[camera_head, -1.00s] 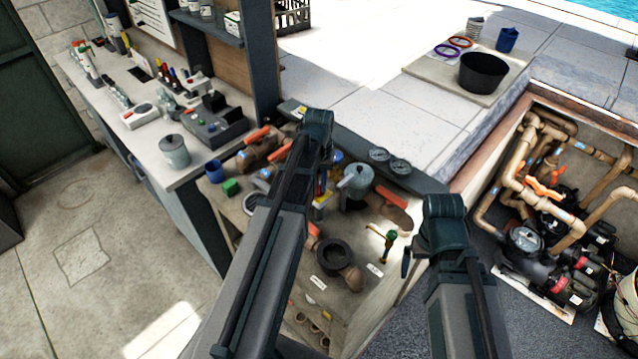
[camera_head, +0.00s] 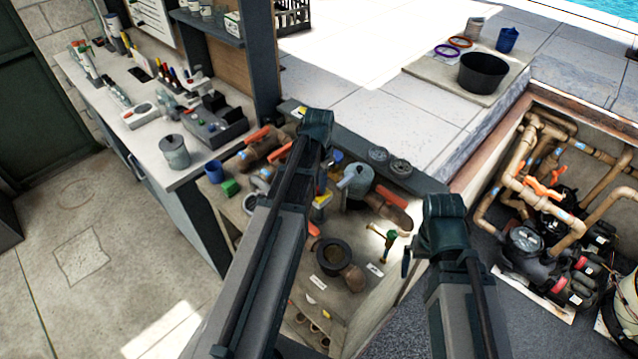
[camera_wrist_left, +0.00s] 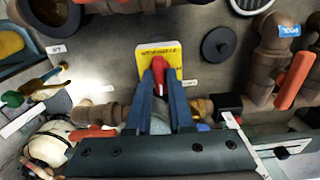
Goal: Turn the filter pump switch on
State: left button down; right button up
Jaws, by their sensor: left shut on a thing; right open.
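A red switch lever (camera_wrist_left: 158,66) stands in front of a yellow plate (camera_wrist_left: 172,52) with dark lettering, in the left wrist view. The lettering is too small to read. My left gripper (camera_wrist_left: 159,80) is shut on the red lever, with a blue-grey finger on each side of it. In the head view, the yellow plate (camera_head: 322,201) shows just right of my left arm, on the panel of pipes and valves. My left fingertips are mostly hidden there behind the arm. My right arm is folded at the right of the panel, and I cannot make out its fingertips.
Around the lever are a round black cap (camera_wrist_left: 218,45), brown pipes and an orange valve handle (camera_wrist_left: 294,80). A green-handled tool (camera_head: 389,240) is at the panel's right. A workbench (camera_head: 185,178) stands left, and a pump pit (camera_head: 545,215) lies right.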

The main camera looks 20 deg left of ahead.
dwell(0.4)
pick_arm(q)
jog(key=c, duration=0.8)
grip_release()
jog(key=shift+r, duration=0.1)
notch_tip(320, 180, up, 14)
jog(key=p, duration=1.4)
jog(key=shift+f, duration=0.25)
